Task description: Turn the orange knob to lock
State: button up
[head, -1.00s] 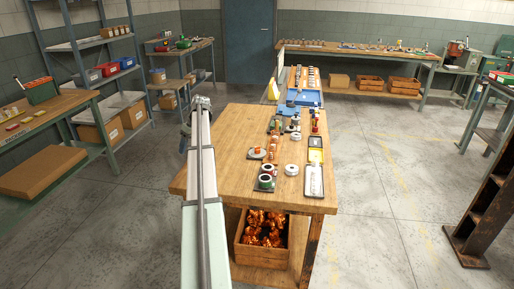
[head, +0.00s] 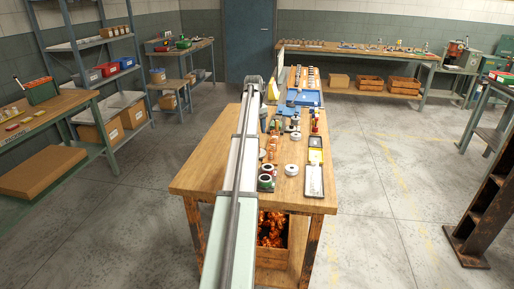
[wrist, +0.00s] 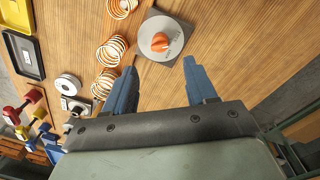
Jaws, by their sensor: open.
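The orange knob (wrist: 160,42) sits in the middle of a round grey plate (wrist: 175,32) in the wrist view. The plate lies on the wooden table and carries small lettering that I cannot read surely. My gripper (wrist: 160,67) is open, with its two blue fingers apart and nothing between them. The fingertips are a little below the knob in the picture and do not touch it; the knob lines up with the gap between them. In the head view my arm crosses the table and hides the knob and its plate.
Orange-and-white coils (wrist: 110,50) stand left of the plate, close to the left finger. A white ring-shaped spool (wrist: 66,85) and a black tray (wrist: 23,56) lie farther left. Bare wooden table (wrist: 245,35) is right of the plate. A crate (head: 271,258) is under the table.

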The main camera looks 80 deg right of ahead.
jog(key=f, duration=0.9)
jog(key=shift+s+d+f, duration=0.1)
jog(key=shift+s, duration=0.1)
jog(key=c, duration=1)
